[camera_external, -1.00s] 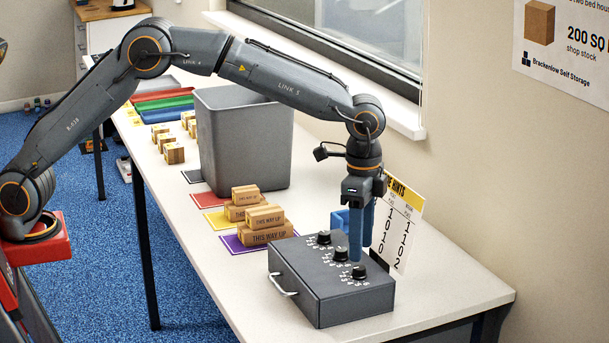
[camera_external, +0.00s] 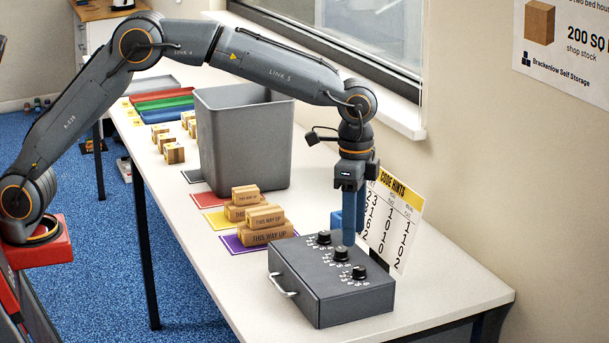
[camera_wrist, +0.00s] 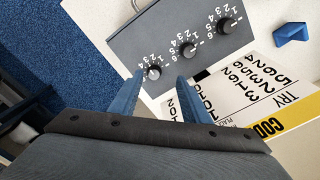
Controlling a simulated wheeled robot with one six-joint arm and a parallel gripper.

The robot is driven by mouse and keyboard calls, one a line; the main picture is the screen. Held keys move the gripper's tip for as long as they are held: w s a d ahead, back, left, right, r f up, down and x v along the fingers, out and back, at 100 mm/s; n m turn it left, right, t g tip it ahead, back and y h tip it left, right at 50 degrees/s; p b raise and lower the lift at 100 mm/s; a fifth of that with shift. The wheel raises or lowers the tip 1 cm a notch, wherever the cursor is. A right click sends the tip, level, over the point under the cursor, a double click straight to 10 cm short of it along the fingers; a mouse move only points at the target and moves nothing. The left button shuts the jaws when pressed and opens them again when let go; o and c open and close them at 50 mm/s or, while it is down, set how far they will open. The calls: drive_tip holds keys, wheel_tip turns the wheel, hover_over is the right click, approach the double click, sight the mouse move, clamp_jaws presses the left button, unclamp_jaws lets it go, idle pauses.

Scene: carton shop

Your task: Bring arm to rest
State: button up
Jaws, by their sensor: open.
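My arm arches over the table from the left, and my gripper (camera_external: 352,231) points down with its blue fingers above the back part of a dark grey box with dials (camera_external: 318,303). In the wrist view my gripper (camera_wrist: 160,95) has its two blue fingers apart, with nothing between them. The box (camera_wrist: 140,40) has three black dials with numbers around them. One dial (camera_wrist: 153,73) lies just beyond the left fingertip in the wrist view. I cannot tell whether the fingers touch anything.
A "CODE HINTS" card (camera_external: 394,222) stands behind the box. A blue object (camera_wrist: 291,29) lies near it. Stacked cartons (camera_external: 264,224) on coloured mats and a grey bin (camera_external: 240,140) stand farther left. The window wall (camera_external: 470,120) borders the table (camera_external: 450,292).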

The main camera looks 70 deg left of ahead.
drive_tip(key=s+a+n, duration=0.1)
drive_tip(key=s+a, duration=0.1)
drive_tip(key=a, duration=0.1)
drive_tip(key=s+a+f, duration=0.1)
drive_tip(key=s+a, duration=0.1)
drive_tip(key=a, duration=0.2)
drive_tip(key=s+a+f+n, duration=0.1)
drive_tip(key=s+a, duration=0.1)
drive_tip(key=a, duration=0.2)
drive_tip(key=shift+s+a+f+n, duration=0.15)
drive_tip(key=shift+s+n, duration=0.1)
drive_tip(key=shift+n, duration=0.05)
drive_tip(key=s+a+f+n, duration=0.35)
drive_tip(key=s+a, duration=0.45)
drive_tip(key=s, duration=0.5)
drive_tip(key=s+a+f+n, duration=0.2)
drive_tip(key=s+a+f, duration=0.2)
drive_tip(key=s+a, duration=0.6)
drive_tip(key=s+a+f+n+y+b, duration=0.1)
drive_tip(key=s+a+f+y+b, duration=0.15)
drive_tip(key=a+f+b, duration=1.65)
drive_tip(key=d+f+n+h+b, duration=0.2)
drive_tip(key=f+n+b, duration=0.3)
drive_tip(key=f+b, duration=0.4)
drive_tip(key=w+d+b, duration=0.1)
drive_tip(key=b, duration=0.3)
drive_tip(key=shift+f, duration=0.25)
drive_tip(key=shift+n, duration=0.25)
